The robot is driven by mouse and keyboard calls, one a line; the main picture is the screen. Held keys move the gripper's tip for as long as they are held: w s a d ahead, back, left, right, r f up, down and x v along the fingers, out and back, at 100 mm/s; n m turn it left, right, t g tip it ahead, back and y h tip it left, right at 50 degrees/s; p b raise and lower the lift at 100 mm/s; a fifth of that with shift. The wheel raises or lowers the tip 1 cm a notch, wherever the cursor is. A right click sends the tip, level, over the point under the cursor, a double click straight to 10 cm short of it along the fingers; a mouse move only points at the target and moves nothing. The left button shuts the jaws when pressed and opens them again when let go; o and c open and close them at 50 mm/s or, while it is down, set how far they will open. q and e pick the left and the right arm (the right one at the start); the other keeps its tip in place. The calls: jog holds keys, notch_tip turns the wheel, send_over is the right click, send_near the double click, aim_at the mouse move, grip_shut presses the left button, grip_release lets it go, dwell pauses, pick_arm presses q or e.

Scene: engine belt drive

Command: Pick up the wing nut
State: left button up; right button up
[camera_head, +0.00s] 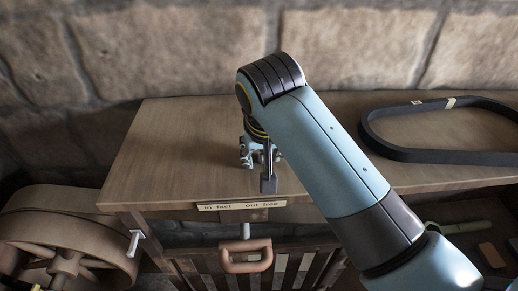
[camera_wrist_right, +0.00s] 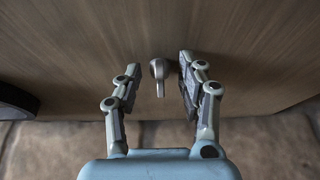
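The wing nut (camera_wrist_right: 158,74) is a small grey metal piece with a rounded head and a narrower end. In the right wrist view it shows against the wooden tabletop, between the two fingers of my right gripper (camera_wrist_right: 159,68), with a gap on both sides. I cannot tell how far the fingertips are above the table. In the head view my right gripper (camera_head: 261,160) points down over the front part of the bench top, and the wing nut is not distinguishable there. The right gripper is open and empty. My left gripper is not in view.
A black belt loop (camera_head: 374,138) lies on the right of the wooden bench (camera_head: 165,150); its edge shows in the wrist view (camera_wrist_right: 15,100). A label strip (camera_head: 240,205) is on the front edge. Below are a reddish handle (camera_head: 247,267) and a large wheel (camera_head: 50,225). The bench's left side is clear.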

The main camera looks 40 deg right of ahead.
jog(key=shift+s+a+r, duration=0.1)
jog(key=shift+s, duration=0.15)
jog(key=shift+c, duration=1.7)
jog(key=shift+w, duration=0.15)
jog(key=shift+c, duration=1.3)
jog(key=shift+w, duration=0.1)
jog(key=shift+c, duration=1)
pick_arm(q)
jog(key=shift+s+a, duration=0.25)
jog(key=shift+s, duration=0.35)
pick_arm(e)
grip_shut()
